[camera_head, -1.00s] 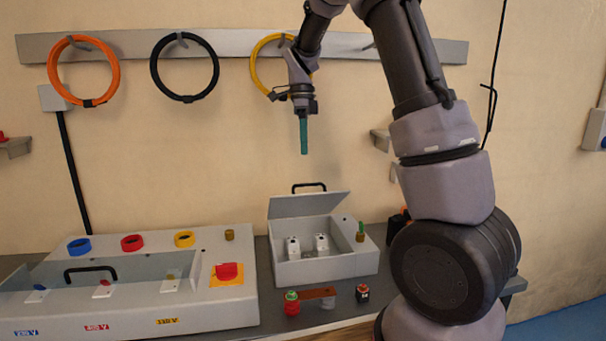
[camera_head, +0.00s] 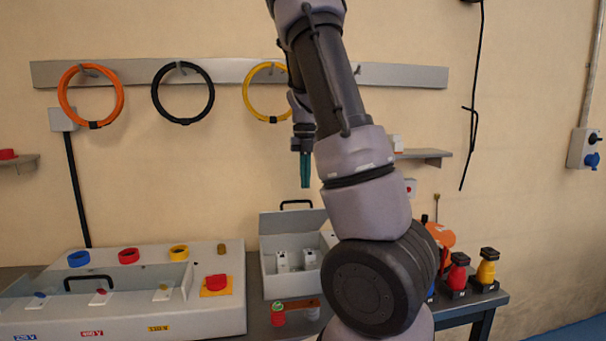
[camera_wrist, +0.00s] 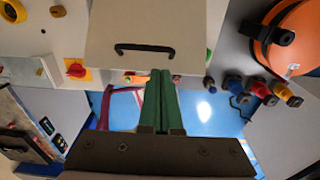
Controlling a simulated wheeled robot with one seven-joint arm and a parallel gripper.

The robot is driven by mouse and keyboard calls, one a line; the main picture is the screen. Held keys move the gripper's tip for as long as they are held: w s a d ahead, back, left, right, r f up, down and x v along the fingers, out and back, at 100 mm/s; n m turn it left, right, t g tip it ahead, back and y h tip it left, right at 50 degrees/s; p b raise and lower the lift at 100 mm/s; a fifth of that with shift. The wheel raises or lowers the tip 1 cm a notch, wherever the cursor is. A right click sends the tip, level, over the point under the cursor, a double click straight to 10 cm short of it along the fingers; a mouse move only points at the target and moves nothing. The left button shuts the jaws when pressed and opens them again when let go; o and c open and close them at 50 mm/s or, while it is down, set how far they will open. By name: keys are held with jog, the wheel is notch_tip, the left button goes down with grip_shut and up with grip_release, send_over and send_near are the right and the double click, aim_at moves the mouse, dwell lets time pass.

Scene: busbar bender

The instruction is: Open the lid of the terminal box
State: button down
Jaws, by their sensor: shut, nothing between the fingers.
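The terminal box is a small grey box (camera_head: 276,287) on the bench in the head view. Its lid (camera_head: 290,222) stands raised at the back, with a black handle (camera_head: 296,202) on its upper edge. Pale terminals show inside; my arm hides the box's right part. In the wrist view the lid (camera_wrist: 155,22) shows at the top with its handle (camera_wrist: 143,48). My gripper (camera_head: 306,180) is above the lid, apart from it in the head view. Its green fingers (camera_wrist: 160,76) are shut together and empty.
A larger grey panel (camera_head: 215,318) with a red switch (camera_head: 216,282) stands left of the box. A red bottle-shaped item (camera_head: 457,274) and a yellow one (camera_head: 487,268) stand at the bench's right end. Cable rings hang on the wall rail (camera_head: 400,76).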

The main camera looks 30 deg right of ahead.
jog(key=f, duration=0.5)
jog(key=shift+s+f, duration=0.2)
jog(key=shift+f, duration=0.1)
jog(key=w+d+r, duration=0.1)
jog(key=w+r, duration=0.2)
jog(key=w, duration=0.2)
jog(key=shift+w+d+r, duration=0.25)
jog(key=shift+r, duration=0.1)
